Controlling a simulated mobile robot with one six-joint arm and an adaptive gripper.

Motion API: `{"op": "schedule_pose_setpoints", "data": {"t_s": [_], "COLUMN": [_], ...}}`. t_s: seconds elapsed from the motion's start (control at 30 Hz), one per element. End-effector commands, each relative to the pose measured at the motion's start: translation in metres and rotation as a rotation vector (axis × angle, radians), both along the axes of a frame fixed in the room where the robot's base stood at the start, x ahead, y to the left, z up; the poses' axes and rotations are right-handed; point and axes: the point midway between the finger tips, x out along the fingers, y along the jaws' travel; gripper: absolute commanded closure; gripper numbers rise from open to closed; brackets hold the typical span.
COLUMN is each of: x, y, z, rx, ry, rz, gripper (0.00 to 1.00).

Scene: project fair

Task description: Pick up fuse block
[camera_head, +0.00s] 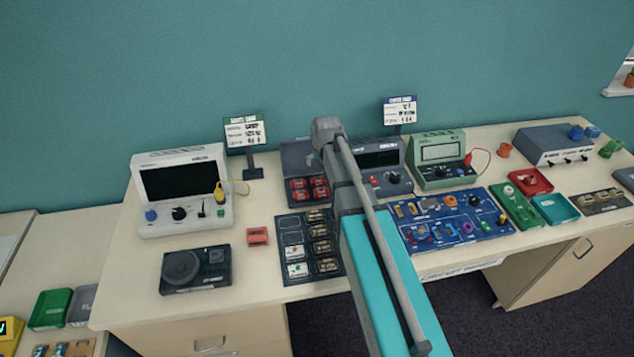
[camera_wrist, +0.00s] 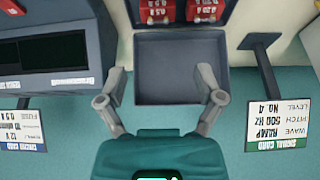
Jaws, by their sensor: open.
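Several red fuse blocks (camera_head: 299,190) sit in a dark grey open case (camera_head: 292,153) at the back of the table. In the wrist view, two red blocks (camera_wrist: 155,11) with white print show at the top edge, cut off by the frame. The case's bare raised lid (camera_wrist: 180,70) lies below them in that picture. My gripper (camera_wrist: 161,78) is open and empty, with its fingers spread in front of the lid, apart from the blocks. In the head view my gripper is mostly hidden behind my arm. A single orange-red block (camera_head: 258,236) lies on the table left of the case.
A white instrument (camera_head: 180,190) stands left of the case and a dark grey instrument (camera_head: 380,160) right of it. Card stands (camera_head: 245,133) (camera_head: 399,110) rise behind. A dark tray of labelled parts (camera_head: 293,228) lies in front. Bare tabletop shows around the orange-red block.

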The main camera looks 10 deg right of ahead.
Motion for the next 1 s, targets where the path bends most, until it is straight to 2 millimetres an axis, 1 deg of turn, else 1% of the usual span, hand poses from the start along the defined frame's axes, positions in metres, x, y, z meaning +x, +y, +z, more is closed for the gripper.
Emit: {"op": "schedule_pose_setpoints", "data": {"t_s": [1.0], "x": [0.030], "y": [-0.003], "z": [-0.073], "rx": [0.000], "ry": [0.000], "rz": [-0.004], "gripper": [0.14]}}
